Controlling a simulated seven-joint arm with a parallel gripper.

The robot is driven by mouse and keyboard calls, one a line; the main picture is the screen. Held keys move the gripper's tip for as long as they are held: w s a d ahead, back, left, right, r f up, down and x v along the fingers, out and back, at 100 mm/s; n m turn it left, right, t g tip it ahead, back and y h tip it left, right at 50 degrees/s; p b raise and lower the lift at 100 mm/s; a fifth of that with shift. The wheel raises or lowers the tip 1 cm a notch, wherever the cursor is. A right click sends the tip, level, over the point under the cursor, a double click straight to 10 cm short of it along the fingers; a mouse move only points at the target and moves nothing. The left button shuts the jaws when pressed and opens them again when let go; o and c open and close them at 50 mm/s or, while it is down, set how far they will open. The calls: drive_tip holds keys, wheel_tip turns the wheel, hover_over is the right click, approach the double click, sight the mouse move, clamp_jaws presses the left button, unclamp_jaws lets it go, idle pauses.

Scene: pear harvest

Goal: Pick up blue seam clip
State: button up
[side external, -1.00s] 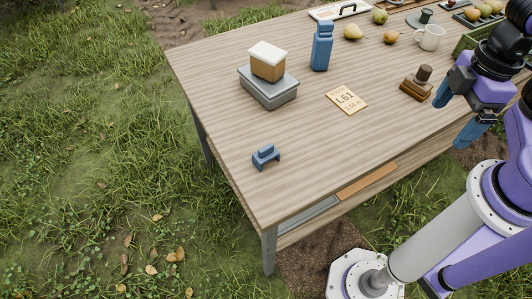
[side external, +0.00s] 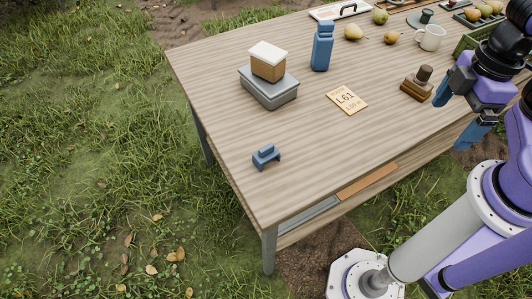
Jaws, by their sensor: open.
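The blue seam clip (side external: 266,156) is a small blue piece with a raised top. It sits on the wooden table near the left front edge. My gripper (side external: 459,117) has blue fingers that are spread apart with nothing between them. It is at the right of the picture, by the table's right front edge, well away from the clip.
A grey box (side external: 268,92) with a brown, white-topped block (side external: 267,62) on it stands behind the clip. A blue bottle (side external: 322,46), a label card (side external: 347,100), a wooden stamp (side external: 417,84), a mug (side external: 430,38) and pears (side external: 353,32) are also on the table. The table around the clip is clear.

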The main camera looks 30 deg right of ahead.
drive_tip(key=w+a+f+n+t+h, duration=0.3)
drive_tip(key=w+f+n+t+h, duration=0.1)
drive_tip(key=w+n, duration=0.15)
drive_tip(key=w+a+f+n+t+h, duration=0.3)
drive_tip(key=w+f+n+t, duration=0.1)
drive_tip(key=w, duration=0.3)
drive_tip(key=n+t+y, duration=0.5)
drive_tip(key=n+y, duration=0.3)
drive_tip(key=n, duration=0.7)
approach(268, 152)
drive_tip(key=x, duration=0.6)
drive_tip(key=shift+w+d+f, duration=0.1)
drive_tip(key=shift+w+f, duration=0.2)
drive_tip(key=shift+x, duration=2.95)
drive_tip(key=shift+r, duration=0.1)
drive_tip(key=c, duration=1)
